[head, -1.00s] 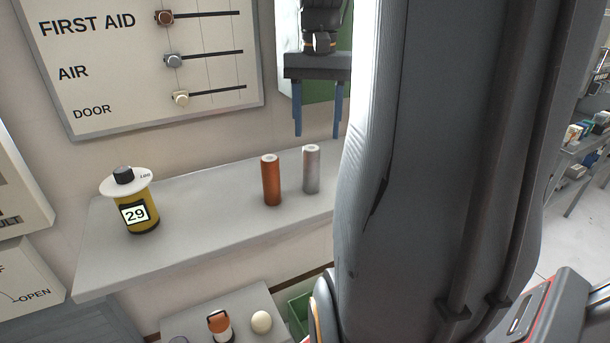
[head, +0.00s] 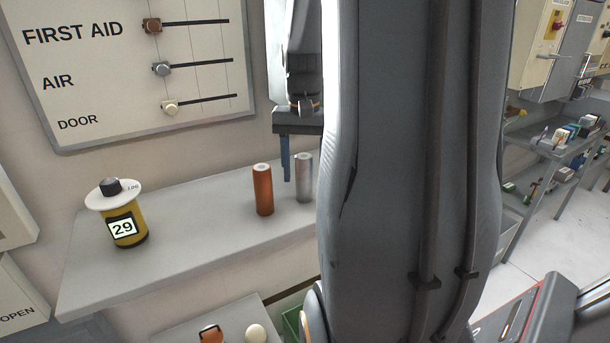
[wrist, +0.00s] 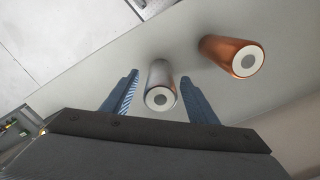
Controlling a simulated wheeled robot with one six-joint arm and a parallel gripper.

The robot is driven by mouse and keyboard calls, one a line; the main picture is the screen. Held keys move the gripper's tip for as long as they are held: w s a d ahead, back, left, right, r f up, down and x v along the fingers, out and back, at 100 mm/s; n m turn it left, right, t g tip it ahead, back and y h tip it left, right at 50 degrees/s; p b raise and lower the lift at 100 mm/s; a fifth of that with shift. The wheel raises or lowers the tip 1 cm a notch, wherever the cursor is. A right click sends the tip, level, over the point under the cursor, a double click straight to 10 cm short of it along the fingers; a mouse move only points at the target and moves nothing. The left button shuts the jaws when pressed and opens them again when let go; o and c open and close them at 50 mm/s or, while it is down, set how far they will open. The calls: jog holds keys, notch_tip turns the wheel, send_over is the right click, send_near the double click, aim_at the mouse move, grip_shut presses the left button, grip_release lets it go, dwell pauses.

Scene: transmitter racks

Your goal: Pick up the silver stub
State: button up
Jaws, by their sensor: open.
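The silver stub (head: 304,178) stands upright on the grey shelf (head: 180,225), just right of a copper-coloured stub (head: 263,190). In the wrist view the silver stub (wrist: 160,86) shows between the two blue fingers of my gripper (wrist: 160,94), with a gap on each side. The copper stub (wrist: 232,56) is outside the fingers, to the right. In the head view my gripper points down at the silver stub, with one blue finger (head: 285,158) visible near the stub's top left. The other finger is hidden behind my arm. My gripper is open and empty.
A yellow canister labelled 29 (head: 122,222) stands at the shelf's left. A wall panel with sliders (head: 130,65) hangs above. A lower surface holds an orange-topped item (head: 210,334) and a cream ball (head: 256,333). The shelf between canister and copper stub is clear.

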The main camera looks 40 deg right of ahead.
jog(key=shift+f, duration=0.35)
jog(key=c, duration=1.3)
jog(key=shift+r, duration=0.15)
